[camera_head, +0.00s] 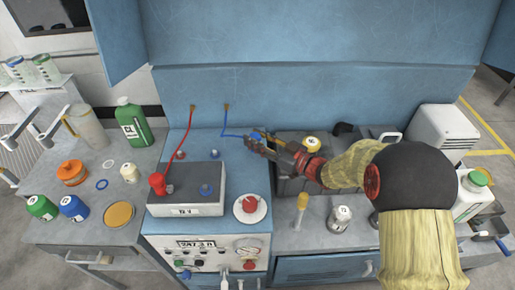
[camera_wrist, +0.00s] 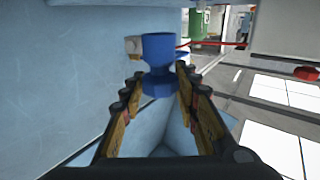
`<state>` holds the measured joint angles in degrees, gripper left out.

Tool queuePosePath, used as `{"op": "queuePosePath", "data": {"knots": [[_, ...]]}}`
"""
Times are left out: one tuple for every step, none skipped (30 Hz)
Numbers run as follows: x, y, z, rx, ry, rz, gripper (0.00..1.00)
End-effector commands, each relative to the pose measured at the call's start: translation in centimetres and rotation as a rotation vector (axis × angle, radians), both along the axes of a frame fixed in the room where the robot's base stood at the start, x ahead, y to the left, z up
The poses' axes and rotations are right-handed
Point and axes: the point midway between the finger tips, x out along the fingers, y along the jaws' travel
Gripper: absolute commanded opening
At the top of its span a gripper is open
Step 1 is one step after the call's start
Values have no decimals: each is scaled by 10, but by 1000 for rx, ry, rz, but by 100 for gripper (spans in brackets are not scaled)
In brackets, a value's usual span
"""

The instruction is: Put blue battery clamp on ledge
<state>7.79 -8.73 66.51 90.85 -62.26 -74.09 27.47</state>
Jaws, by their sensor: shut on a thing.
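The blue battery clamp (camera_wrist: 158,62) sits between the fingertips of my gripper (camera_wrist: 158,84) in the wrist view. My gripper (camera_head: 258,143) is shut on it. In the head view the clamp is mostly hidden by the fingers, and a blue cable (camera_head: 222,128) runs to it from the blue back panel. My gripper is above the blue bench top (camera_head: 232,165), right of and behind the grey battery (camera_head: 186,205). I cannot tell which surface is the ledge, nor whether the clamp touches anything.
A red clamp (camera_head: 157,183) on a red cable stands on the battery's left side, and a blue terminal (camera_head: 206,190) is on its right. A red button (camera_head: 249,205) is at front. Bottles, including a green one (camera_head: 132,124), stand at left. A yellow-capped tube (camera_head: 301,210) stands at right.

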Motion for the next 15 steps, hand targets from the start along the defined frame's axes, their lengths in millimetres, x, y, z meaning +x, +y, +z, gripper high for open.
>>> {"op": "queuePosePath", "data": {"knots": [[2,-1,-1,0,-1,0,4],[2,-2,-2,0,-2,0,4],[4,-2,-4,0,-2,0,4],[5,-3,-6,0,-2,0,4],[6,-5,-9,0,-1,0,4],[8,-7,-14,-1,-1,0,4],[8,-6,-19,-1,-1,1,4],[8,-6,-24,-1,-1,1,4],[8,-6,-32,0,0,1,4],[8,-6,-36,0,0,1,4],[8,-6,-39,-1,-1,1,4],[8,-6,-42,-1,-1,1,4],[8,-6,-43,0,-1,1,4],[8,-6,-43,0,-2,1,4],[8,-6,-42,0,-2,0,4]]}}
